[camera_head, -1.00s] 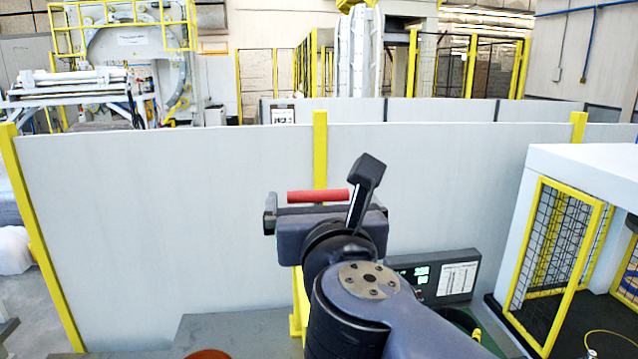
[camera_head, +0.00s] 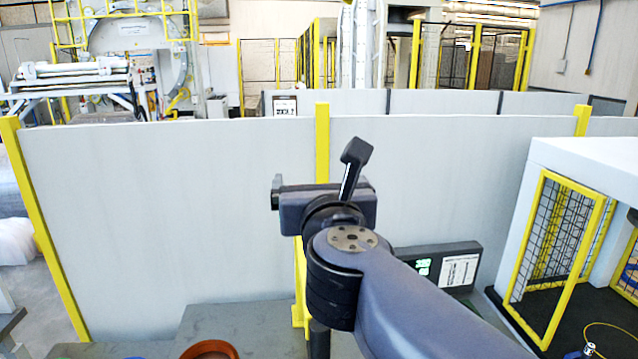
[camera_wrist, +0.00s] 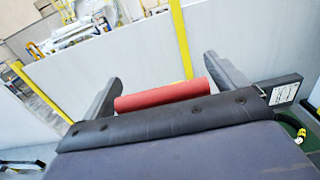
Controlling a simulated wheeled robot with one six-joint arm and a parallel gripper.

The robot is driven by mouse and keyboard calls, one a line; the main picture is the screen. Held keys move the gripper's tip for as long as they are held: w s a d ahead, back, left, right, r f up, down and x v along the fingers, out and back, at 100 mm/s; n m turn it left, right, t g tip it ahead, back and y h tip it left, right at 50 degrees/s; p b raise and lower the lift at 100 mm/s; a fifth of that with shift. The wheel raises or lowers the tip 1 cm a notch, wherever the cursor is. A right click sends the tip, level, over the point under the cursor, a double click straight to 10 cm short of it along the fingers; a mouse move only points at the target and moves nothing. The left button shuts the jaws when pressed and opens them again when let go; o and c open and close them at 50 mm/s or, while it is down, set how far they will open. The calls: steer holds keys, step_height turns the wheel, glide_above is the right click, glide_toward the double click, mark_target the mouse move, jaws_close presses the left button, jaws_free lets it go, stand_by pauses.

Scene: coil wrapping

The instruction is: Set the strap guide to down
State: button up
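A red cylindrical bar (camera_wrist: 163,96), which I take to be the strap guide's handle, lies crosswise just ahead of my gripper's palm in the wrist view. My gripper (camera_wrist: 162,74) is open, its dark fingers wide apart beyond the two ends of the bar. I cannot tell whether either finger touches it. In the head view my gripper (camera_head: 322,188) stands before the grey fence and hides the bar. A yellow upright (camera_head: 300,290) shows below my gripper; the bar's mounting is hidden.
A grey fence panel (camera_head: 170,220) with yellow posts stands behind. A dark display box (camera_head: 440,266) with green digits is to the right of my wrist. A yellow-framed mesh cage (camera_head: 560,245) stands at the right. A brown round dish (camera_head: 208,349) is at the bottom edge.

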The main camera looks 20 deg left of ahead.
mark_target(321, 317)
steer(key=c, duration=0.6)
steer(key=shift+o, duration=0.2)
steer(key=shift+f, duration=0.15)
step_height(321, 317, down, 22)
steer(key=b, duration=2.1)
steer(key=shift+f+b, duration=0.2)
steer(key=shift+b, duration=0.2)
steer(key=shift+f, duration=0.1)
steer(key=o, duration=1)
steer(key=shift+o, duration=0.4)
